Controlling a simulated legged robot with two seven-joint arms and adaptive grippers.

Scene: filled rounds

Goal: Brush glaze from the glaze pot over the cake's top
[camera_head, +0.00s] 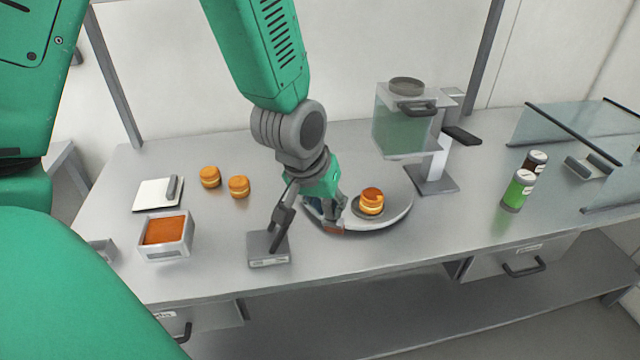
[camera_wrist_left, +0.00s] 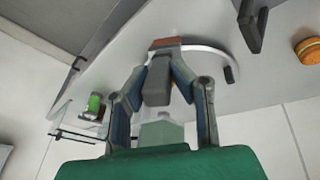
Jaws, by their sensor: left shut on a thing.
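The cake (camera_head: 371,204), round and golden with an orange-brown patch on top, sits on a small dark base on a round grey plate (camera_head: 400,215). My left gripper (camera_head: 330,208) is shut on a brush (camera_head: 333,229), left of the cake and over the plate's left part. The brush's dark handle (camera_wrist_left: 157,82) shows between the fingers in the wrist view, with its brown tip beyond. The tip appears apart from the cake. The glaze pot (camera_head: 165,247), a square pale container with orange-brown glaze, stands at the left. My right gripper is out of view.
Two small cakes (camera_head: 210,177) (camera_head: 239,187) and a white board (camera_head: 158,195) lie at the left. A clear-tank dispenser (camera_head: 405,125) stands behind; bottles (camera_head: 518,190) are at the right.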

